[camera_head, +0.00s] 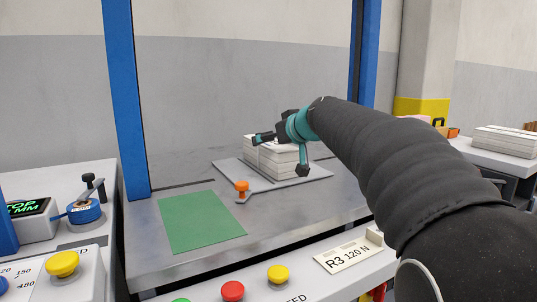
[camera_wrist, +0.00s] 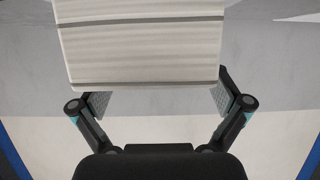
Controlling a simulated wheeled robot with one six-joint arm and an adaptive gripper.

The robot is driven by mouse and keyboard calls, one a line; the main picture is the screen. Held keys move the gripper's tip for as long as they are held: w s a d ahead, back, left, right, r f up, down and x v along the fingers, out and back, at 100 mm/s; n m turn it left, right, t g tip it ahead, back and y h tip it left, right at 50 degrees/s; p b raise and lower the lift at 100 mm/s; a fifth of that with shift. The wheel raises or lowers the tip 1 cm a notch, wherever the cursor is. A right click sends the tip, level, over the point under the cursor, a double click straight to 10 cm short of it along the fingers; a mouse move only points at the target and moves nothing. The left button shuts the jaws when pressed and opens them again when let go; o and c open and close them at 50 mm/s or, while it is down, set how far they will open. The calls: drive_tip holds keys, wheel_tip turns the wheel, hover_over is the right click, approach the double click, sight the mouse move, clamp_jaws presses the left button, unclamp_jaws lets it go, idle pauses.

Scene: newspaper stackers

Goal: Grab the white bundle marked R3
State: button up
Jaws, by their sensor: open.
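A white bundle (camera_head: 268,160) of stacked paper lies on a grey plate (camera_head: 315,175) on the steel table, under the blue-posted frame. In the wrist view the bundle (camera_wrist: 140,45) fills the upper middle, with two dark straps across its pale layered side. My gripper (camera_head: 283,154) is open over the bundle, one finger at the far left, the other in front. In the wrist view my gripper (camera_wrist: 160,96) has its fingers spread near the bundle's lower edge, with nothing clamped.
A green sheet (camera_head: 202,220) lies at the table's left. An orange knob (camera_head: 242,187) stands at the plate's left corner. Blue posts (camera_head: 125,95) flank the table. Several buttons line the front panel, including a red one (camera_head: 232,291). Another white stack (camera_head: 505,140) sits far right.

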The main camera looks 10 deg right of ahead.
drive_tip(key=shift+d+p+x, duration=0.15)
drive_tip(key=shift+p+x, duration=0.05)
drive_tip(key=shift+x, duration=0.95)
drive_tip(key=shift+d+p+x, duration=0.15)
drive_tip(key=shift+p+x, duration=0.05)
drive_tip(key=shift+x, duration=0.95)
drive_tip(key=shift+f, duration=0.1)
drive_tip(key=c, duration=1.8)
drive_tip(key=shift+c, duration=0.5)
